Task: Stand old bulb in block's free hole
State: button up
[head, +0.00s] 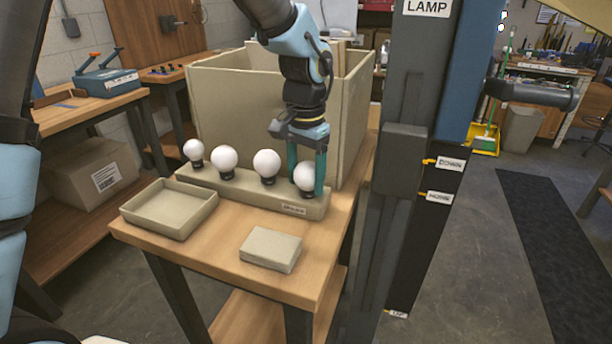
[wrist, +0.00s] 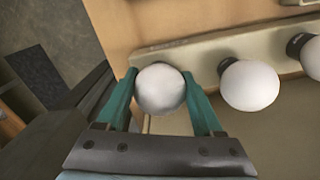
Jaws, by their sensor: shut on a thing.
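My gripper (head: 307,184) points down at the right end of the beige block (head: 245,197) and is shut on a white round bulb (head: 303,178). In the wrist view the held bulb (wrist: 160,88) sits between the two teal fingers, at the labelled end of the block. It stands upright with its dark base at the block's top, in line with the others; how deep the base sits is hidden. Three other white bulbs stand in the block to the left: one beside it (head: 267,166), one further along (head: 224,159) and one at the far left (head: 194,151).
A large open beige box (head: 225,110) stands close behind the block. An empty shallow tray (head: 170,225) lies at front left and a small flat beige box (head: 271,249) at front right. A dark lamp column (head: 400,220) rises right of the wooden table.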

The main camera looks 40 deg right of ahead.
jog(key=shift+r, duration=0.2)
jog(key=o, duration=1.2)
jog(key=shift+c, duration=0.2)
notch_tip(320, 180, up, 11)
jog(key=shift+f+b, duration=0.1)
jog(key=shift+b, duration=0.5)
